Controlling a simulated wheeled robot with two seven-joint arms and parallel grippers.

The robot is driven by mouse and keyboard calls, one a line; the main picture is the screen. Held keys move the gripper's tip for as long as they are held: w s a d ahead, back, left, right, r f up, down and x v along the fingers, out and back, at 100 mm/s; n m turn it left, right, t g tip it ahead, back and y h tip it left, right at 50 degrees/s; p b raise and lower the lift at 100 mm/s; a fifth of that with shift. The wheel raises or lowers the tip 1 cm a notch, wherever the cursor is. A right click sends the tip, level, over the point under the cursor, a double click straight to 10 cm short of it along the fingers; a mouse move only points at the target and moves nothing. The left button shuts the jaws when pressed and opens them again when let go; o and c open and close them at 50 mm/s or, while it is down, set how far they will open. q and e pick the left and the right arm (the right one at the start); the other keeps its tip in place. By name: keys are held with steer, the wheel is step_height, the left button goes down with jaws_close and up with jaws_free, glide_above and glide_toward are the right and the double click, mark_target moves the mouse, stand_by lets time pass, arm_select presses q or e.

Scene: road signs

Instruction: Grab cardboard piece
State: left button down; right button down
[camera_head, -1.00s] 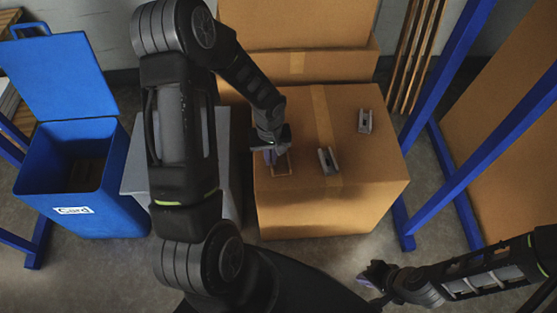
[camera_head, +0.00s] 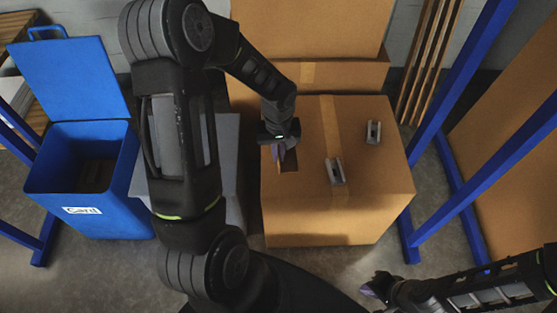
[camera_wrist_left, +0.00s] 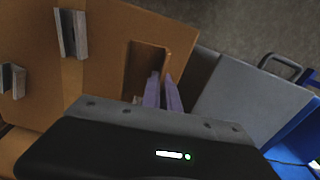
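The cardboard piece (camera_head: 289,155) is a small brown strip over the top of a large cardboard box (camera_head: 310,212), near its left side. It is seen nearly edge-on, with a dark patch beside it. In the left wrist view the piece (camera_wrist_left: 165,62) meets the purple fingertips. My left gripper (camera_head: 279,155) points down there; its fingers (camera_wrist_left: 161,92) are close together and seem shut on the piece, partly hiding it. My right gripper (camera_head: 376,287) is at the lower right, away from the box, too small to tell its opening.
Two small grey metal brackets (camera_head: 335,171) (camera_head: 373,132) stand on the box top. A blue bin (camera_head: 110,213) labelled "Card" has its lid open at the left. A grey box stands between. Blue rack posts (camera_head: 440,125) rise at the right.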

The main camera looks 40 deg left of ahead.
arm_select(q)
step_height(320, 180, up, 4)
steer(key=shift+f, duration=0.25)
stand_by(0.5)
